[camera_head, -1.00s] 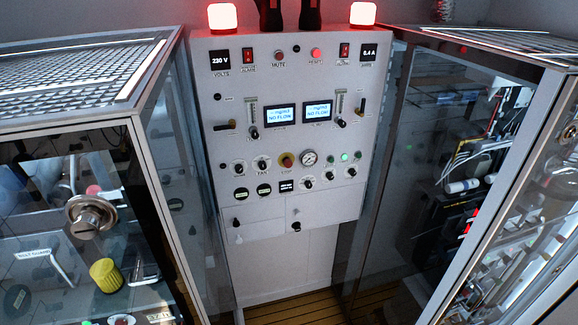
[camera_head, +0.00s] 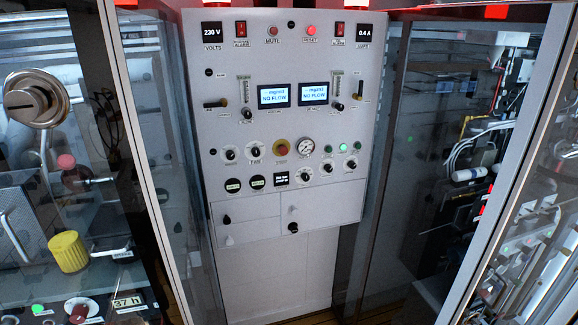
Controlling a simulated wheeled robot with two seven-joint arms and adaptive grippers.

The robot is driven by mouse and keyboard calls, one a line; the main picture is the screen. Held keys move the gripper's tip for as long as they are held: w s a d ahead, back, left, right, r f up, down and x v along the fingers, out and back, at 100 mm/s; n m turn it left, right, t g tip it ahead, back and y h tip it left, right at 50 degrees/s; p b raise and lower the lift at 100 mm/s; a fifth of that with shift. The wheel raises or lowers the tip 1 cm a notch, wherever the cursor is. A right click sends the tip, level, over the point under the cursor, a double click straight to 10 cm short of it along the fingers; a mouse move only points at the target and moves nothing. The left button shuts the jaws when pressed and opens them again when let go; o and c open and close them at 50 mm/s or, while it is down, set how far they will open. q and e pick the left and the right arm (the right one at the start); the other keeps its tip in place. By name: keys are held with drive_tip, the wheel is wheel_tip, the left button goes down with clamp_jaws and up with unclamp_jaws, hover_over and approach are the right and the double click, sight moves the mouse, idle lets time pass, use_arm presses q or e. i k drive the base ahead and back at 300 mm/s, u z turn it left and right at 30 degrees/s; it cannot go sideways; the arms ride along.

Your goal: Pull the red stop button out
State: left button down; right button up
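I cannot tell from here whether the button is pressed in or out. Both displays (camera_head: 274,95) on the panel read "NO FLOW". Neither of my grippers shows in this view.
Glass-walled cabinets stand on both sides, the left one with a round metal knob (camera_head: 35,98) and a yellow cap (camera_head: 68,251) behind its glass. The right cabinet (camera_head: 465,174) holds cables and equipment. The space straight before the panel is clear.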

sight(283, 151)
drive_tip(key=z, duration=0.3)
drive_tip(key=k, duration=0.25)
drive_tip(key=u, duration=1.3)
drive_tip(key=i, duration=0.7)
drive_tip(key=u, duration=0.1)
